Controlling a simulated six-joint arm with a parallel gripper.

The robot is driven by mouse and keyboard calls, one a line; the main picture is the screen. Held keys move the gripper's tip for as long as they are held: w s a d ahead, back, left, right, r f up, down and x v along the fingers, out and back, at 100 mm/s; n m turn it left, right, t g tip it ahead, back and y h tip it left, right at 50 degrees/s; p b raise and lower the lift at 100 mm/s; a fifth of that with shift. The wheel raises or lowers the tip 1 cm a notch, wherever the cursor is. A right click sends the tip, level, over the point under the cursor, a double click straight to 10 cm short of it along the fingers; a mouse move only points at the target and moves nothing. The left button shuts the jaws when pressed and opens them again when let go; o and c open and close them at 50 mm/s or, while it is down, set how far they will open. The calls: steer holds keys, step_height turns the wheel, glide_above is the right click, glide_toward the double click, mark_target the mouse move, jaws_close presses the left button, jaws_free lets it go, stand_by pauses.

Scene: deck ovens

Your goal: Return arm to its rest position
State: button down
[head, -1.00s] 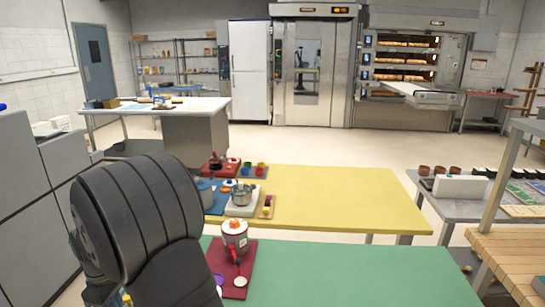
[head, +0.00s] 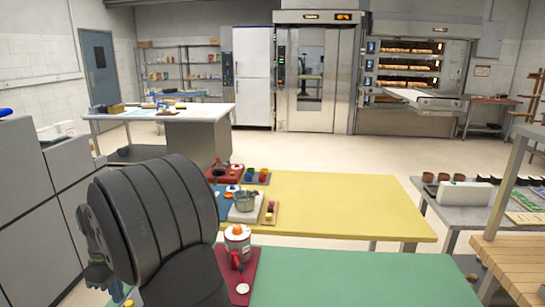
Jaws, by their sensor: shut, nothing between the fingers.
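My arm's thick black ribbed link (head: 165,220) fills the lower left of the head view, close to the camera. My gripper (head: 100,277) shows only in part at the left edge of this link, dark grey and small. It looks shut and holds nothing that I can see. The arm hides the near left part of the tables.
A green table (head: 360,278) is in front, with a white-and-red pot (head: 237,243) on a red mat (head: 248,268). Grey cabinets (head: 30,215) stand left. Both tables' right portions are clear.

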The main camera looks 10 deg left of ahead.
steer(key=shift+w+r, duration=0.35)
steer(key=shift+r, duration=0.3)
steer(key=shift+w+r, duration=0.35)
steer(key=shift+r, duration=0.3)
steer(key=c, duration=1.9)
jaws_free()
steer(key=shift+a, duration=0.1)
steer(key=o, duration=1.8)
steer(key=shift+t, duration=0.4)
steer(key=s+a+r, duration=0.1)
steer(key=a, duration=0.6)
steer(key=s+a+r, duration=0.1)
steer(key=a, duration=0.2)
steer(key=shift+s+a+r, duration=0.25)
steer(key=shift+s+r, duration=0.05)
steer(key=shift+r, duration=0.05)
steer(key=shift+o, duration=0.5)
step_height(320, 180, down, 10)
steer(key=shift+r, duration=0.2)
steer(key=shift+a, duration=0.1)
steer(key=shift+r, duration=0.1)
step_height(320, 180, up, 10)
steer(key=shift+c, duration=0.4)
